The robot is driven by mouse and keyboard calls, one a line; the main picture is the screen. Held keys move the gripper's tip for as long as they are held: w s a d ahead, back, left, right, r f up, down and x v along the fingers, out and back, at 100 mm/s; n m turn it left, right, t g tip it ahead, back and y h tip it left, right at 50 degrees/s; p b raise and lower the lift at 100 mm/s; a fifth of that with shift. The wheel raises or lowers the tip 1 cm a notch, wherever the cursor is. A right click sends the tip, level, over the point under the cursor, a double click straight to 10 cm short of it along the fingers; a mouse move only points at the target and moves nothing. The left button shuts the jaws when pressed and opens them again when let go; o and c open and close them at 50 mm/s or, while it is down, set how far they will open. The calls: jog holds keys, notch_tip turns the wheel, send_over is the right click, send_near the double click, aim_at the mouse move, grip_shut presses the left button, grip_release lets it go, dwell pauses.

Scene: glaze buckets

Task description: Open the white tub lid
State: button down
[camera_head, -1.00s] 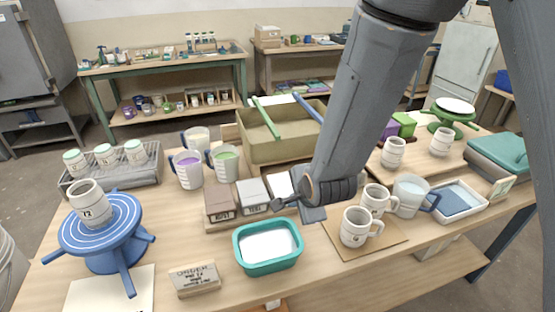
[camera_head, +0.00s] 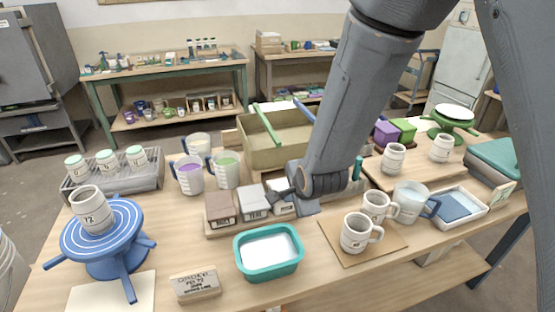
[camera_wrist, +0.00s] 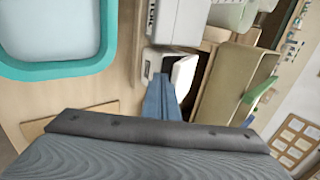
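The white tub (camera_head: 282,188) stands at the right end of a row, beside the grey tub (camera_head: 252,200) and the brown tub (camera_head: 220,206).
A teal dish (camera_head: 268,252) stands in front of the tubs. Mugs (camera_head: 357,232) stand on a board to the right. An olive bin (camera_head: 270,148) is close behind, and measuring jugs (camera_head: 227,168) stand behind left. A blue turntable (camera_head: 103,243) holds a cup at left.

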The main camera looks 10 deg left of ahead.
aim_at(286, 186)
jog(key=shift+w+a+r+p, duration=0.15)
jog(key=shift+w+r+p, duration=0.15)
jog(key=shift+r, duration=0.25)
jog(key=shift+w+a+r+p, duration=0.1)
jog(key=shift+w+r+p, duration=0.1)
jog(key=shift+r+p, duration=0.25)
jog(key=shift+w+a+r+p, duration=0.15)
jog(key=shift+w+r+p, duration=0.15)
jog(key=shift+r, duration=0.3)
jog(key=shift+w+a+r, duration=0.4)
jog(key=shift+w+r, duration=0.05)
jog(key=shift+w, duration=0.2)
jog(key=shift+w+a+r, duration=0.4)
jog(key=shift+w+r, duration=0.05)
jog(key=shift+w, duration=0.15)
jog(key=shift+w+a+b, duration=0.15)
jog(key=shift+w+a, duration=0.45)
jog(key=shift+w, duration=0.35)
jog(key=shift+w+a+b, duration=0.15)
jog(key=shift+w+a, duration=0.4)
jog(key=shift+w, duration=0.4)
jog(key=shift+r, duration=0.1)
